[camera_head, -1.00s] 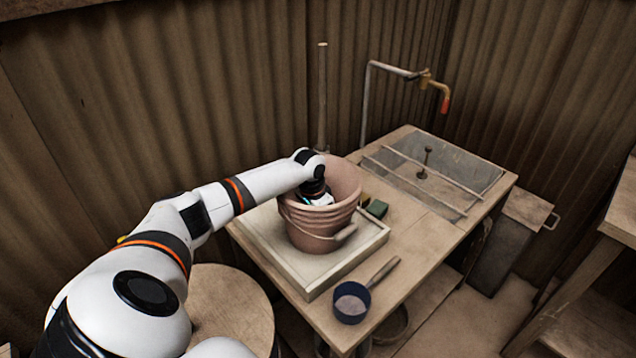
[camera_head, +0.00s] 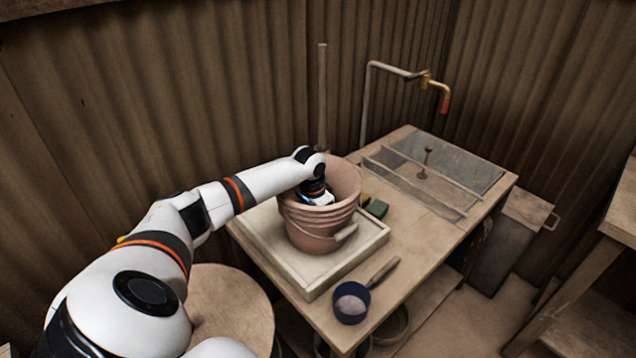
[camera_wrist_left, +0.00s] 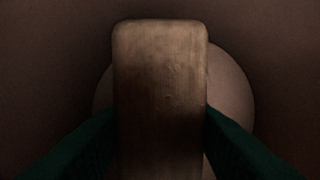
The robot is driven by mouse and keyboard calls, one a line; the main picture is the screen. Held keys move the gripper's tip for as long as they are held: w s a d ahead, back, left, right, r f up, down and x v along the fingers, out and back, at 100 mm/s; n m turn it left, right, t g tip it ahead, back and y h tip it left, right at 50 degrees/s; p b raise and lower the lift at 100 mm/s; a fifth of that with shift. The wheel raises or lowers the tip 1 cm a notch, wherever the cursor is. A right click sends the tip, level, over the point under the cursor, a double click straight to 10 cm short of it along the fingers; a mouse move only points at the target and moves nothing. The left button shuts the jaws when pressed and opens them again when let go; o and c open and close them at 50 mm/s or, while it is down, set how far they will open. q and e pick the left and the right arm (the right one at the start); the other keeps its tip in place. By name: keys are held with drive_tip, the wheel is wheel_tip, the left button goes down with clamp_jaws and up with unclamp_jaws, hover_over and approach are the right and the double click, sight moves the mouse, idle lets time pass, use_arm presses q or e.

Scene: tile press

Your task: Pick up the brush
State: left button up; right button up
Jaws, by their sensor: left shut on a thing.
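The bucket (camera_head: 318,232) is pinkish brown with a wire handle and stands in a pale shallow tray (camera_head: 262,250) on the wooden table. My left arm reaches over its rim from the left, and the left gripper (camera_head: 319,200) is down inside it, fingers hidden in the head view. In the left wrist view a wooden block-like piece (camera_wrist_left: 160,95), probably part of the brush, stands between the two dark green fingers of the left gripper (camera_wrist_left: 160,150). The fingers are shut on its sides. The rest of it is hidden. My right gripper does not show.
A blue scoop (camera_head: 349,303) with a handle lies at the table's front edge. A green sponge (camera_head: 377,209) and a yellowish one sit right of the bucket. A round stool (camera_head: 232,305) stands at front left.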

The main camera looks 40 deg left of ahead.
use_arm(q)
wheel_tip(320, 180, up, 22)
drive_tip(key=p, duration=0.3)
drive_tip(key=shift+p, duration=0.4)
